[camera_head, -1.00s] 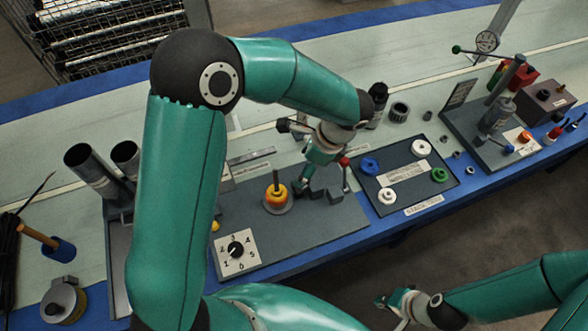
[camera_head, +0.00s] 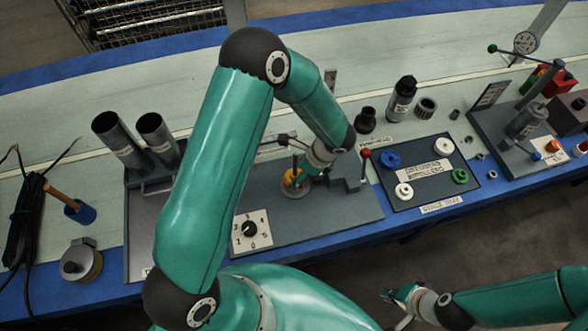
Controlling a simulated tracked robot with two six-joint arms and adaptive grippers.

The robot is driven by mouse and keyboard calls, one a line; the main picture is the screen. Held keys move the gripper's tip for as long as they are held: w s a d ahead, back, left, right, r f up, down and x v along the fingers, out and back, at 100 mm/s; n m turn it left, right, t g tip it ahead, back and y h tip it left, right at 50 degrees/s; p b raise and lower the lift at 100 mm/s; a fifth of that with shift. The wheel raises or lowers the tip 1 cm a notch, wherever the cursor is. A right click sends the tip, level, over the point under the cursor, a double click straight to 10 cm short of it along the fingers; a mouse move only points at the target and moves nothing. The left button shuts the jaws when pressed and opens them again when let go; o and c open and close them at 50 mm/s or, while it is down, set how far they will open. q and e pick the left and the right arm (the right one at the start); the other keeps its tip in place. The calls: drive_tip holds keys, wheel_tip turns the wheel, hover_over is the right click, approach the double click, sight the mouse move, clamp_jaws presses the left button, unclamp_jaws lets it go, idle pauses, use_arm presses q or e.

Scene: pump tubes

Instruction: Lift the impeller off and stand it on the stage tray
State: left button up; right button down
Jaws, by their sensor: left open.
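An orange-yellow impeller (camera_head: 291,180) sits on a round base with an upright spindle on the grey fixture plate (camera_head: 350,208). My left gripper (camera_head: 300,173) is open beside the impeller, at its right, and partly covers it. I cannot tell whether the fingers touch it.
A grey block (camera_head: 347,170) and a red-knobbed lever (camera_head: 365,155) stand between the impeller and the tray. A numbered dial (camera_head: 250,229) is at the plate's front left. Dark tubes (camera_head: 120,140) stand at left. Black bottles (camera_head: 402,98) stand behind the tray.

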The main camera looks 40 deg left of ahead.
use_arm(q)
drive_tip(key=shift+x, duration=0.8)
drive_tip(key=shift+c, duration=0.2)
drive_tip(key=c, duration=1.5)
drive_tip(key=shift+r, duration=0.65)
drive_tip(key=shift+r+p, duration=5.05)
drive_tip(key=shift+r, duration=2.25)
